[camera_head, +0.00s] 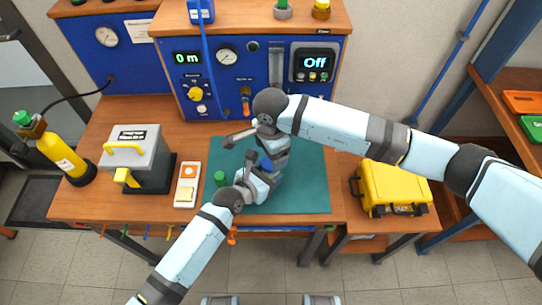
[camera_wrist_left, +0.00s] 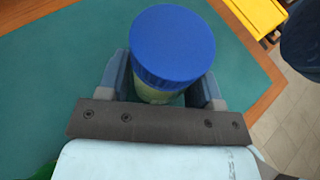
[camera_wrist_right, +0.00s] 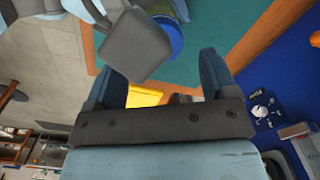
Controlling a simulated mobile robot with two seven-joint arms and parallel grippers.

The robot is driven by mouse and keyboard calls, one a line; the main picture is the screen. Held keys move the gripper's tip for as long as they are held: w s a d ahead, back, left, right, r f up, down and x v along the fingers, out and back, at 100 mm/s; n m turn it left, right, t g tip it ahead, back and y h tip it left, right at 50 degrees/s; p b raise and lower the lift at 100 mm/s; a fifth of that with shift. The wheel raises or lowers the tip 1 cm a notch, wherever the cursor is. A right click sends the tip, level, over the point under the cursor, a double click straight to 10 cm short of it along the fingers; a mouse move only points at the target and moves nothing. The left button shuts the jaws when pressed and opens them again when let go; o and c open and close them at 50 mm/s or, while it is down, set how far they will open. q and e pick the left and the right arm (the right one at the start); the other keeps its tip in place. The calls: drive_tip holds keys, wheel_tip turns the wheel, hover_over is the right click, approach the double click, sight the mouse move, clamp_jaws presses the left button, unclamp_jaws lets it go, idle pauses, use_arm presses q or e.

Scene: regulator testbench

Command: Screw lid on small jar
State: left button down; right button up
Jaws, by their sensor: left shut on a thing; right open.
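A small jar with a pale green body (camera_wrist_left: 152,95) stands between the fingers of my left gripper (camera_wrist_left: 160,88), which is shut on it. A wide blue lid (camera_wrist_left: 172,45) sits on top of the jar. I cannot tell whether its thread is engaged. The blue lid also shows in the right wrist view (camera_wrist_right: 172,40), partly behind a grey arm part. My right gripper (camera_wrist_right: 165,72) is open, with nothing held between its fingers, and apart from the lid. In the head view the arms mostly hide the jar and both grippers over the green mat (camera_head: 312,190).
A green-capped item (camera_head: 220,178) stands on the mat's left side, close to my left arm. A white box with buttons (camera_head: 187,185) and a grey device (camera_head: 140,158) stand further left. A yellow case (camera_head: 395,185) is at right. The blue test panel (camera_head: 225,95) stands behind.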

sight(271, 172)
drive_tip(key=shift+c, duration=0.4)
drive_tip(key=shift+r+n, duration=1.6)
drive_tip(key=shift+r, duration=0.2)
drive_tip(key=shift+f, duration=4)
drive_tip(key=c, duration=0.9)
drive_tip(key=shift+m, duration=1.6)
